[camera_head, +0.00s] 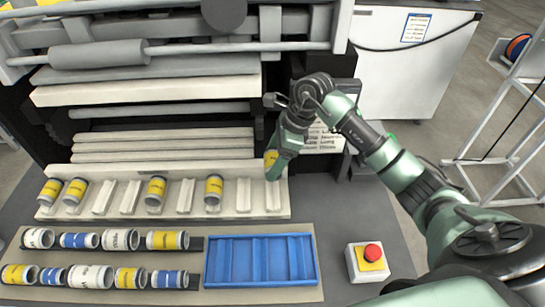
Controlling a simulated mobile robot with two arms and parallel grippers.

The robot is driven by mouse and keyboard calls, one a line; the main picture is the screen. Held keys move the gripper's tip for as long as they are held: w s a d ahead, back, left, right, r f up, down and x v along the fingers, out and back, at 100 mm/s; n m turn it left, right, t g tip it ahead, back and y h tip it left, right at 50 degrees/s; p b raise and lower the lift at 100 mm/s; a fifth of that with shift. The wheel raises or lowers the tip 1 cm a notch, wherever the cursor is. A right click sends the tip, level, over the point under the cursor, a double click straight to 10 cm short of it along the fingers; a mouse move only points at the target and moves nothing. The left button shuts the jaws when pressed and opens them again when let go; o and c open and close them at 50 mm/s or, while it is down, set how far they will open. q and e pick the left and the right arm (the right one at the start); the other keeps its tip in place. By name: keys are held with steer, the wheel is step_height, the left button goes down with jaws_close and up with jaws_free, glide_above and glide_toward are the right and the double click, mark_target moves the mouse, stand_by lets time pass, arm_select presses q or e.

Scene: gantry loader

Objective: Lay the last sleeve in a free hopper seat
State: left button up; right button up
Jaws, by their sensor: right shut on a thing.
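The hopper (110,213) is a long pale tray with a row of upright seats. Yellow-banded sleeves stand in several of its seats: two at the left end, one near the middle (155,190) and one farther right (213,190). Bare seats show between them, such as one (243,195) right of the last seated sleeve. My right gripper (275,168) is shut on a yellow-banded sleeve (270,158) at the hopper's right end, over the rightmost seat (273,196). The gripper hides part of this sleeve; I cannot tell whether it touches the seat. My left gripper is out of view.
An empty blue tray (261,238) lies in front of the hopper. Left of it, two rows of white, blue and yellow sleeves (120,240) lie on a board. A red stop button (373,252) stands at right. Machine rollers (105,53) rise behind the hopper.

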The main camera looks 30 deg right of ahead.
step_height(320, 180, down, 9)
steer(key=b, duration=0.6)
steer(key=shift+f+b, duration=0.5)
steer(key=shift+f, duration=0.15)
steer(key=shift+r, duration=0.1)
steer(key=o, duration=1.9)
